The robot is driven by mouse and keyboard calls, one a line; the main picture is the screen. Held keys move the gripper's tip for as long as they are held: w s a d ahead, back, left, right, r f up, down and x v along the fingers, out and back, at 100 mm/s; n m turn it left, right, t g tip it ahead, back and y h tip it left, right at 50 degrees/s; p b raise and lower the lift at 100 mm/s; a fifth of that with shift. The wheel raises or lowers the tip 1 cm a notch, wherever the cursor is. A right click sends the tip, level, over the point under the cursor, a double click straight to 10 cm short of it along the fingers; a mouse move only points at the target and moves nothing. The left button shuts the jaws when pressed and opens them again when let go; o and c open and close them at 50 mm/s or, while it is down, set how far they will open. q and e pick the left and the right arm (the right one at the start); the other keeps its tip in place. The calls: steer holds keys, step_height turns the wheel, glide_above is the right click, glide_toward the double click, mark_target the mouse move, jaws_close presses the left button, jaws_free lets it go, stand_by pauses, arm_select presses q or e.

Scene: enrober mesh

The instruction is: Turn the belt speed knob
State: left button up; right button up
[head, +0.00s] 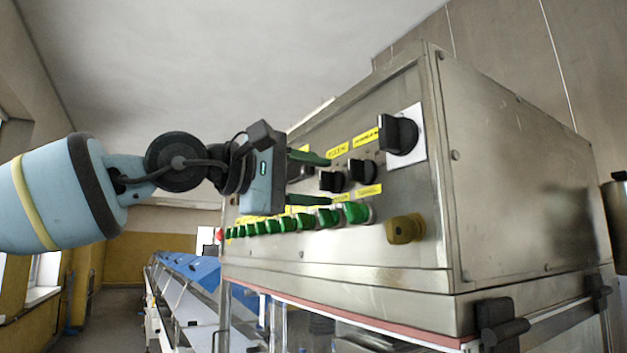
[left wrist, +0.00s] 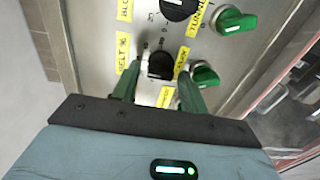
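A steel control panel (head: 400,255) carries black knobs, green switches and yellow labels. In the left wrist view a small black knob (left wrist: 160,66) sits beside a yellow label reading "BELT %" (left wrist: 123,53). My left gripper (left wrist: 160,77) is open, with one green finger on each side of this knob. Small gaps show between fingers and knob; I cannot tell whether either touches. In the head view my left gripper (head: 310,179) reaches the panel from the left, and its fingers partly hide the knobs there. My right gripper is in neither view.
A larger black knob (left wrist: 179,7) and green switches (left wrist: 234,21) lie close to the fingers. In the head view a row of green switches (head: 305,220) runs below my gripper. A black rotary switch (head: 398,134) and a yellowish knob (head: 405,229) are farther right.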

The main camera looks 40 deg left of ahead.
arm_select(q)
steer(key=shift+o, duration=0.2)
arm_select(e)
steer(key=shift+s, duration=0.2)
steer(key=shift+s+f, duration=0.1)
arm_select(q)
steer(key=shift+s+a, duration=0.1)
steer(key=shift+s, duration=0.15)
steer(key=v, duration=0.7)
steer(key=shift+s+b, duration=0.15)
steer(key=shift+b, duration=0.3)
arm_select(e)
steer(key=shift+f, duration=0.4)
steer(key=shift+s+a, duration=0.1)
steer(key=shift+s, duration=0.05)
